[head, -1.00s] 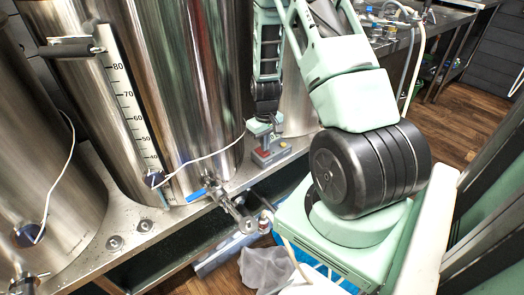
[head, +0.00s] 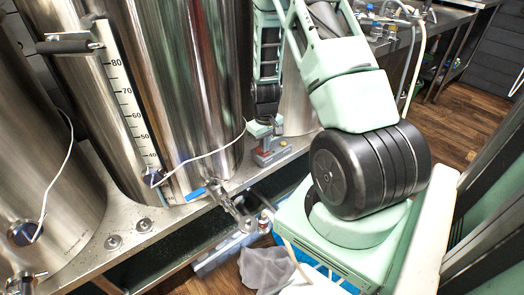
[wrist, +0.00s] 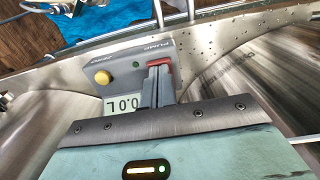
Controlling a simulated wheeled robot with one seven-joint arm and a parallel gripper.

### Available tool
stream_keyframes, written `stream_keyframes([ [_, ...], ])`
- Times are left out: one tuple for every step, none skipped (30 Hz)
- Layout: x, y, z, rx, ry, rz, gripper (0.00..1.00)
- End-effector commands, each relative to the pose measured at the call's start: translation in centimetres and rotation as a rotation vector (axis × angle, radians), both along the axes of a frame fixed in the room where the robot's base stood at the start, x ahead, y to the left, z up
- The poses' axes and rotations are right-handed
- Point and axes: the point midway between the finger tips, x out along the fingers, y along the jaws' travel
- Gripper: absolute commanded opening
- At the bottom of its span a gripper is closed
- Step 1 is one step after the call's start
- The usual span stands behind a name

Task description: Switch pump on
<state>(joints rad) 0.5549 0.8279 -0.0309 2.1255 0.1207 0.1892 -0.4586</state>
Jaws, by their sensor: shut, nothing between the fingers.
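The pump control box (wrist: 190,52) is a grey case marked PUMP in the wrist view. It has a yellow round button (wrist: 103,77), a small green spot (wrist: 137,64), a red switch (wrist: 161,63) and a display (wrist: 122,104) reading 0.0 L, partly hidden by my gripper. My gripper (wrist: 158,70) is shut and empty. Its fingertips are over the red switch and hide part of it; I cannot tell whether they press it. In the head view the box (head: 270,153) sits on the steel bench below my gripper (head: 267,136).
Large steel tanks (head: 190,90) stand left of the box, with a valve (head: 235,208) at the bench edge. A white cable (head: 205,155) runs across the tank front. The steel bench (head: 150,222) carries the tanks. A blue cloth or sheet (wrist: 100,18) lies beyond the bench.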

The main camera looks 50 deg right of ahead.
Motion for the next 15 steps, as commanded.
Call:
stream_keyframes([
  [0.0,0.0,-0.3,0.000,0.000,0.000,0.00],
  [0.0,0.0,-0.3,0.000,0.000,0.000,0.00],
  [0.0,0.0,-0.5,0.000,0.000,0.000,0.00],
  [0.0,0.0,-0.5,0.000,0.000,0.000,0.00],
  [0.0,0.0,-0.6,0.000,0.000,0.000,0.00],
  [0.0,0.0,-0.5,0.000,0.000,0.000,0.00],
  [0.0,0.0,-0.4,0.000,0.000,0.000,0.00],
  [0.0,0.0,-0.3,0.000,0.000,0.000,0.00],
  [0.0,0.0,-0.2,0.000,0.000,0.000,0.00],
  [0.0,0.0,0.0,0.000,0.000,0.000,0.00],
  [0.0,0.0,0.2,0.000,0.000,0.000,0.00],
  [0.0,0.0,0.6,0.000,0.000,0.000,0.00],
  [0.0,0.0,0.9,0.000,0.000,0.000,0.00],
  [0.0,0.0,1.2,0.000,0.000,0.000,0.00],
  [0.0,0.0,1.6,0.000,0.000,0.000,0.00],
])
